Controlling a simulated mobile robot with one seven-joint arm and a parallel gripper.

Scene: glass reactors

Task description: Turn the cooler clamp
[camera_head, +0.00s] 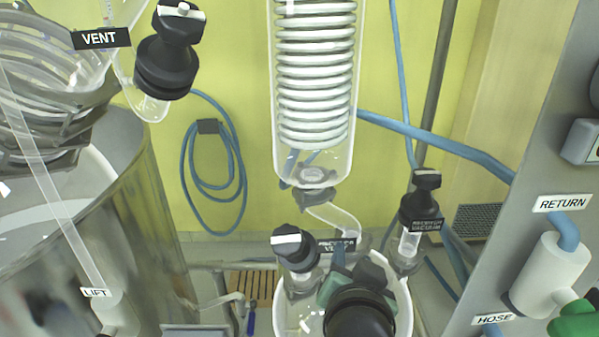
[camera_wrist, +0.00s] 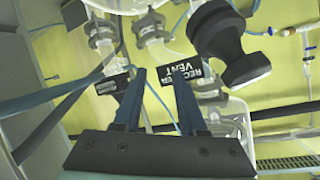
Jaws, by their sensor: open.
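The glass cooler (camera_head: 314,80) with its coiled tube hangs upright in the middle of the head view. A small grey clamp (camera_head: 315,197) sits at the joint under its lower end. In the wrist view, grey clamps show on glass joints at the upper left (camera_wrist: 101,31) and top centre (camera_wrist: 149,26); I cannot tell which is the cooler clamp. My gripper (camera_wrist: 159,76) is open, with two dark blue fingers apart and nothing visibly held. The black RECEIVER VENT label (camera_wrist: 186,72) shows beyond the fingertips.
A large black knob (camera_wrist: 218,42) stands close by at the right in the wrist view. Black-capped valves (camera_head: 294,247) (camera_head: 422,205) and a glass receiver (camera_head: 403,310) crowd the area below the cooler. A steel vessel (camera_head: 95,225) stands left; a grey panel (camera_head: 545,120) stands right.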

